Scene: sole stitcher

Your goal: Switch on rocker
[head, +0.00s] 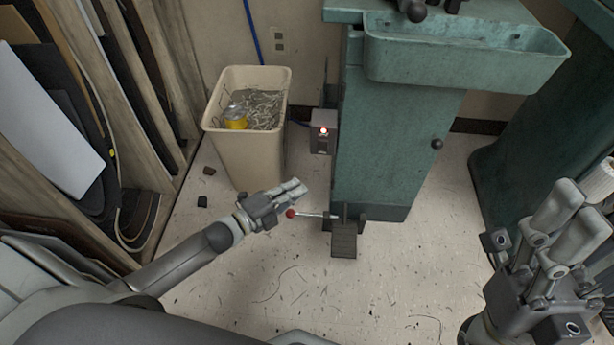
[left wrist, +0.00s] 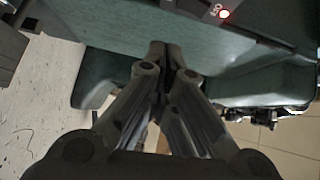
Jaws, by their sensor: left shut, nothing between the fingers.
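A small grey switch box (head: 323,132) with a lit red-and-white spot on its front is on the left side of the green machine pillar (head: 385,150). In the left wrist view part of the box shows at the top edge, with the lit spot (left wrist: 224,14) and small white lettering beside it. The rocker itself is too small to make out. My left gripper (head: 302,187) is shut and empty, below and a little left of the box, apart from it. Its closed fingertips (left wrist: 165,47) point toward the green body. My right gripper (head: 585,198) is open and empty at the lower right.
A red-knobbed lever (head: 291,214) and a dark pedal (head: 343,240) are low at the pillar's foot, close to my left gripper. Boards lean at far left. The front floor is clear.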

